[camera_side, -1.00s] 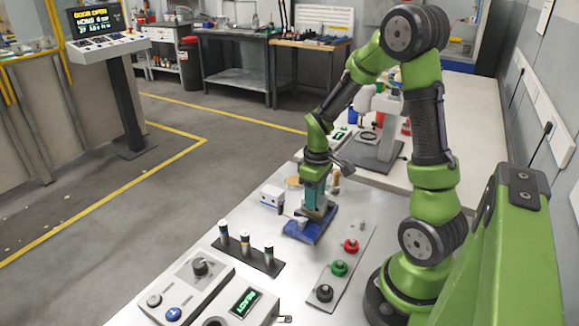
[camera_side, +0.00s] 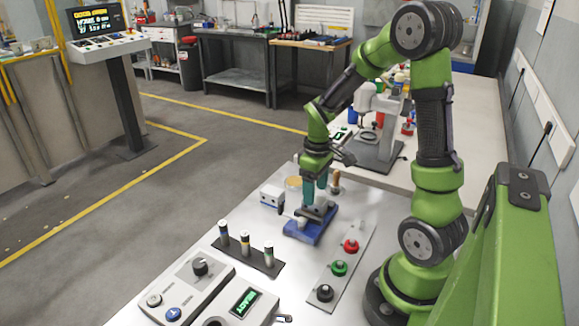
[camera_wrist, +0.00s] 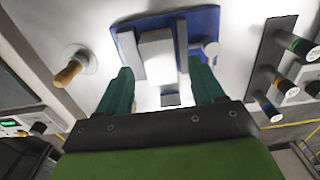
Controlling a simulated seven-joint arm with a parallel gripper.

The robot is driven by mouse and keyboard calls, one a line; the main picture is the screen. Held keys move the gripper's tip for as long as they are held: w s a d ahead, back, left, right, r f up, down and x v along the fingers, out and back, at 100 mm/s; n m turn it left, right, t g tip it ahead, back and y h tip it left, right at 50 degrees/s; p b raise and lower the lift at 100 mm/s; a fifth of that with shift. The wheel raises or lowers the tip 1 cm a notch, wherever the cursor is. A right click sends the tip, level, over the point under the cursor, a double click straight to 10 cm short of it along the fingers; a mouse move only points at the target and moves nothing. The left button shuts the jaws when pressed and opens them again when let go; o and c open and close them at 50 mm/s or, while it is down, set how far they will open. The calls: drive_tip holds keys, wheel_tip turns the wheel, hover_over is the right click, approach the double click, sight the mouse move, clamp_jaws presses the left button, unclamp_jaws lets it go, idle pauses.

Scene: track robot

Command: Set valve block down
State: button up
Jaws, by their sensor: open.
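The valve block appears to be the pale grey block (camera_wrist: 157,58) in the wrist view. It sits in the blue fixture (camera_wrist: 205,18), between two grey upright cheeks. In the side view the blue fixture (camera_side: 298,235) lies flat on the bench, with a grey part (camera_side: 318,212) on it. My gripper (camera_wrist: 160,68) is open, its teal fingers apart on either side of the block and cheeks, with visible gaps. In the side view my gripper (camera_side: 315,200) points down close over the fixture. The block's underside and exact seating are hidden.
A strip with red, green and black buttons (camera_side: 339,268) lies right of the fixture. A dark rack with several capped posts (camera_side: 247,254) stands left. A wooden-handled tool (camera_wrist: 75,70) and a small white box (camera_side: 272,195) are nearby. A control panel (camera_side: 200,285) is in front.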

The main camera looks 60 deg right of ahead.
wheel_tip(320, 180, up, 9)
drive_tip(key=s+a+r+m+t+y, duration=0.1)
drive_tip(key=s+a+r+m+t, duration=0.1)
drive_tip(key=a, duration=0.7)
drive_tip(key=s+a+r+m+t+y, duration=0.1)
drive_tip(key=s+a+r+m+t, duration=0.1)
drive_tip(key=a+r+t, duration=0.3)
drive_tip(key=s+a, duration=0.1)
drive_tip(key=a, duration=0.3)
drive_tip(key=shift+a+r, duration=0.35)
